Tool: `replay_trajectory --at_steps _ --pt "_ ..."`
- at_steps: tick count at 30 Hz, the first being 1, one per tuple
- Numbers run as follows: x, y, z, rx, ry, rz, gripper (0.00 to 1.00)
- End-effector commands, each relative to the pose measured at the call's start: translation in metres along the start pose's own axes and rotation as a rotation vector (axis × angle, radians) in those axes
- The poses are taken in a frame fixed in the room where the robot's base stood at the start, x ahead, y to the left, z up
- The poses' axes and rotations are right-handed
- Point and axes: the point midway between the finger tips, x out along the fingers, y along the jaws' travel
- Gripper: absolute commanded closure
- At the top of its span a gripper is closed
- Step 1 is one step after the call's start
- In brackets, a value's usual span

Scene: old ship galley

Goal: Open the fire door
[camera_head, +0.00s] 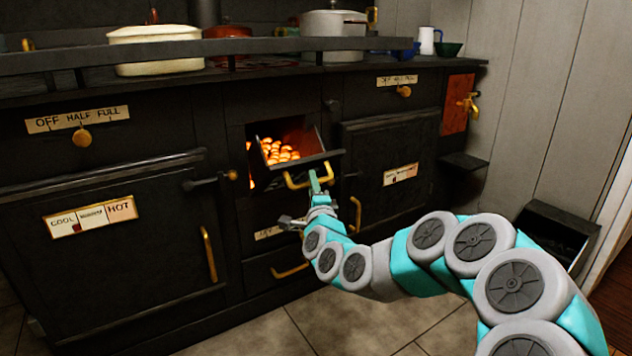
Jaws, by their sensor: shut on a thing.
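The fire door (331,159) is the small hatch in the middle of the black stove. It is tilted out at the top, with glowing coals (279,151) showing behind it. A brass handle (296,183) runs along its front. My gripper (314,181) is at this handle, shut on it near its middle. My arm reaches in from the lower right. The fingertips are small in view and partly overlap the handle.
Oven doors with brass handles flank the hatch. A drawer handle (290,271) sits below. A black bin (556,233) stands right. Floor in front is clear.

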Motion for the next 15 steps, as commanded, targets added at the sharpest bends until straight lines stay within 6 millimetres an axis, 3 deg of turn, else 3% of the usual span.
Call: replay_trajectory --at_steps 9,10,15 --pt "0.0004 -0.0016 0.0004 -0.001 -0.001 -0.004 1.00" --pt "0.0004 -0.0017 0.0004 -0.001 -0.001 -0.004 0.79" --pt "0.0004 -0.0017 0.0003 -0.001 -0.001 -0.004 0.60"
